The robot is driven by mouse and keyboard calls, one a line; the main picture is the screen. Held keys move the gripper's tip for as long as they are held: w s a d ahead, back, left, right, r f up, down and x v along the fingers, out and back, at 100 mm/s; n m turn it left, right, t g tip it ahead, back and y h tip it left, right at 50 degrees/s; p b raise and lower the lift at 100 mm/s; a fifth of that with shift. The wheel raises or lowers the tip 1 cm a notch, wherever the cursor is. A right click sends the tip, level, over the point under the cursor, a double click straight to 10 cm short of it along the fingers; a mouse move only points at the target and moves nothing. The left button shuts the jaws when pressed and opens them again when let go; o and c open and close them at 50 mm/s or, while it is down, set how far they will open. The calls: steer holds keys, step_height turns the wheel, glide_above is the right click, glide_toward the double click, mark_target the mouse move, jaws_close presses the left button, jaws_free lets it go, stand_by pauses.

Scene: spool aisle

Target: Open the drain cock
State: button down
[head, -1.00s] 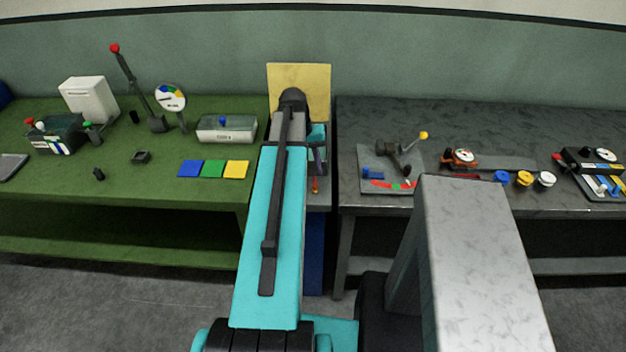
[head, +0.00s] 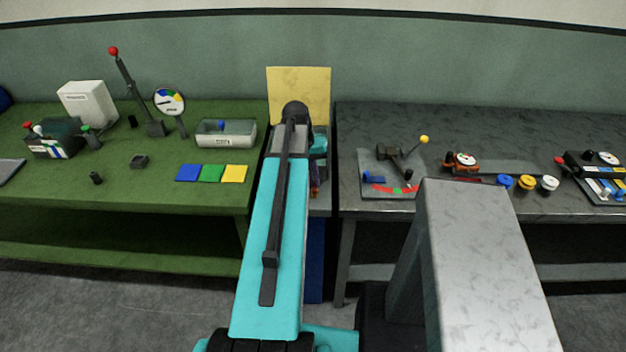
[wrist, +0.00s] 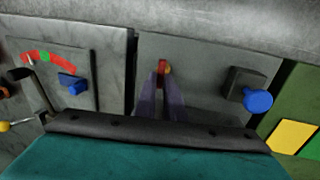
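In the wrist view a small red handle with a brass-orange part (wrist: 163,71) stands on a grey surface; it looks like the drain cock. My gripper (wrist: 161,88) points at it with two purple-grey fingers and a narrow gap between them. The red handle lies in line with this gap, at or just past the fingertips. I cannot tell whether they touch it. In the head view my arm hides the cock, and my gripper (head: 317,180) shows only partly beside the arm.
A blue knob on a dark block (wrist: 255,98) stands right of the fingers in the wrist view. A panel with a yellow-ball lever (head: 393,160) is on the grey bench to the right. The green bench (head: 60,185) at left holds several devices. A yellow board (head: 300,85) stands behind.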

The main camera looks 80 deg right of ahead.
steer(key=shift+a, duration=0.15)
steer(key=shift+n, duration=0.4)
steer(key=n+h, duration=0.1)
steer(key=n, duration=0.7)
steer(key=n+t, duration=0.1)
steer(key=n, duration=0.1)
steer(key=shift+a+h, duration=0.25)
steer(key=shift+h, duration=0.15)
steer(key=n+t, duration=0.1)
steer(key=n, duration=0.6)
steer(key=shift+a, duration=0.2)
steer(key=shift+t, duration=0.3)
steer(key=c, duration=1.8)
jaws_free()
steer(key=shift+c, duration=0.2)
